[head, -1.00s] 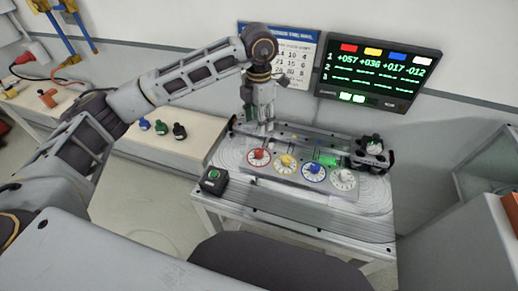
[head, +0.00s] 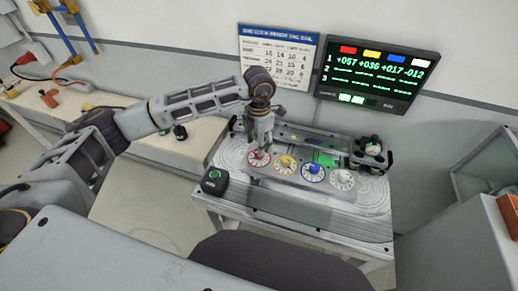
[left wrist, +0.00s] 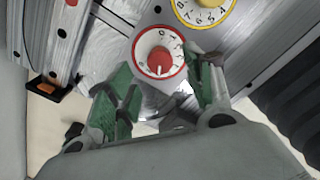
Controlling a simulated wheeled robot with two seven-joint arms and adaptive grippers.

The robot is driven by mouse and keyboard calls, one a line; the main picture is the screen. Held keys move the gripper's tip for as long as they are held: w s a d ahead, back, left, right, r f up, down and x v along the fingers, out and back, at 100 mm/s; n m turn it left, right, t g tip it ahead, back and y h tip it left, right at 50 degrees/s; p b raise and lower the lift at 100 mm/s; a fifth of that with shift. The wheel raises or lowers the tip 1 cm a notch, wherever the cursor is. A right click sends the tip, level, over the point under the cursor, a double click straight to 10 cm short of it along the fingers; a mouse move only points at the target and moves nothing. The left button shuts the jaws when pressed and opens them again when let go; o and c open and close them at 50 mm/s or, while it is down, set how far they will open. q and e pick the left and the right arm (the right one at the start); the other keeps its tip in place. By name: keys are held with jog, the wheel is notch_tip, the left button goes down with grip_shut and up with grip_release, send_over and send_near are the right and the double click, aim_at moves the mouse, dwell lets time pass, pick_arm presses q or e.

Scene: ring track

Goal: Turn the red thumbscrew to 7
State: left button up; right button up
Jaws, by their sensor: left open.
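The red thumbscrew (left wrist: 158,61) sits at the centre of a white numbered dial with a red rim, and its white pointer line aims toward the bottom of the left wrist view. In the head view the red dial (head: 258,159) is the leftmost in a row on the grey panel. My left gripper (head: 262,146) points down just over it, partly hiding the thumbscrew. In the left wrist view its green-padded fingers (left wrist: 162,84) are apart with nothing between them, just below the dial in the picture. Contact with the thumbscrew is not seen. My right gripper is in neither view.
Yellow (head: 286,162), blue (head: 314,172) and white (head: 342,179) dials stand to the right. A screen (head: 378,73) above shows +057, +036, +017, -012.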

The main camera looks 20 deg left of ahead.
pick_arm(q)
notch_tip(320, 180, down, 3)
jog(key=shift+f, duration=0.65)
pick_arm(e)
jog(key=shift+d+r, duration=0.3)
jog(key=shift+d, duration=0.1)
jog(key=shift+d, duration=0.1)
pick_arm(q)
jog(key=c, duration=0.9)
jog(key=shift+c, duration=0.6)
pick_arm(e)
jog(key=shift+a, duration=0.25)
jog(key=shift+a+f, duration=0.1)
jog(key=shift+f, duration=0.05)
